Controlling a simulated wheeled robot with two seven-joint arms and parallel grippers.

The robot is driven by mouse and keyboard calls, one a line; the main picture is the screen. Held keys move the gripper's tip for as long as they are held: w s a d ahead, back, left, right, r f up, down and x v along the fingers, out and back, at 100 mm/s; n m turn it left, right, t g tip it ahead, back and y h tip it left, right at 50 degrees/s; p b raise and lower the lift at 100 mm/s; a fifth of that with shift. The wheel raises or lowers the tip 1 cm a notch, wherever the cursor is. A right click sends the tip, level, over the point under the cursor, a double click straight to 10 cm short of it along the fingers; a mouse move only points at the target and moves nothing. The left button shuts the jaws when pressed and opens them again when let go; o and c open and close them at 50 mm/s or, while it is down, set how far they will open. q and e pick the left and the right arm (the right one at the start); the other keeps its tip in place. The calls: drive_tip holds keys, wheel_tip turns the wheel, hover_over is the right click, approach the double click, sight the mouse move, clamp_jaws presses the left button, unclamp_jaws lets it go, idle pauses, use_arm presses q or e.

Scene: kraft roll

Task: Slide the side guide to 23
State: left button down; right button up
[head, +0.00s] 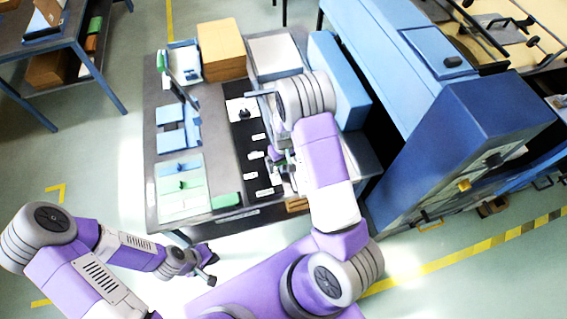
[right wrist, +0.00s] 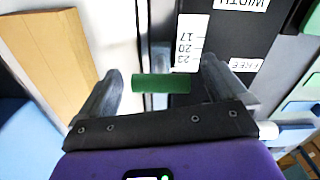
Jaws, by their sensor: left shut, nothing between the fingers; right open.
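In the right wrist view a green grip piece (right wrist: 160,84), apparently the side guide's handle, lies across a grey metal rail (right wrist: 160,55). A white scale strip (right wrist: 188,42) beside the rail reads 17, 20 and 23; the green piece lies just past the 23 end. My right gripper (right wrist: 162,72) is open, one finger on each side of the green piece, with gaps to both. In the head view my right gripper (head: 281,168) is over the black panel's right edge, and my arm partly hides the guide. My left gripper (head: 206,271) is shut and empty, off the table's front.
The black panel (head: 243,134) carries white labels; WIDTH and FREE are readable in the wrist view. A large blue machine (head: 440,130) stands close to the right.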

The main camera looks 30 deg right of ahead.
wheel_tip(320, 180, up, 6)
drive_tip(key=shift+r, duration=0.1)
use_arm(q)
drive_tip(key=shift+r, duration=0.15)
drive_tip(key=shift+s, duration=0.1)
use_arm(e)
drive_tip(key=shift+s, duration=0.15)
